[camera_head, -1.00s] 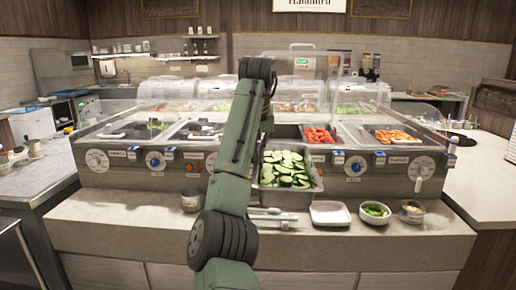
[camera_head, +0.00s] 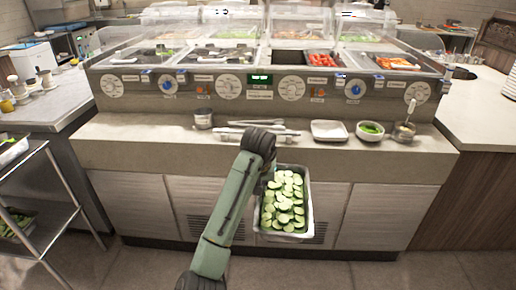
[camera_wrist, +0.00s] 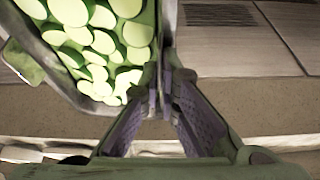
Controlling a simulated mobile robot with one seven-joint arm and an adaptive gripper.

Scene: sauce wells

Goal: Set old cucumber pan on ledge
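The steel cucumber pan (camera_head: 309,205), full of green slices, hangs in front of the counter's cabinet doors in the head view. In the wrist view the pan (camera_wrist: 55,65) is at the upper left. My gripper (camera_wrist: 160,92) is shut on the pan's rim, its fingertips together at the wall. In the head view my arm hides the grip. The ledge (camera_head: 130,143) is the grey stone counter strip in front of the wells, beyond the pan. An empty dark well (camera_head: 288,58) shows in the station behind it.
On the ledge are a metal can (camera_head: 203,119), tongs (camera_head: 257,134), a white tray (camera_head: 330,130), a bowl of greens (camera_head: 370,131) and a small cup with a utensil (camera_head: 404,132). The ledge's left end is clear. A metal cart (camera_head: 60,195) stands at the left.

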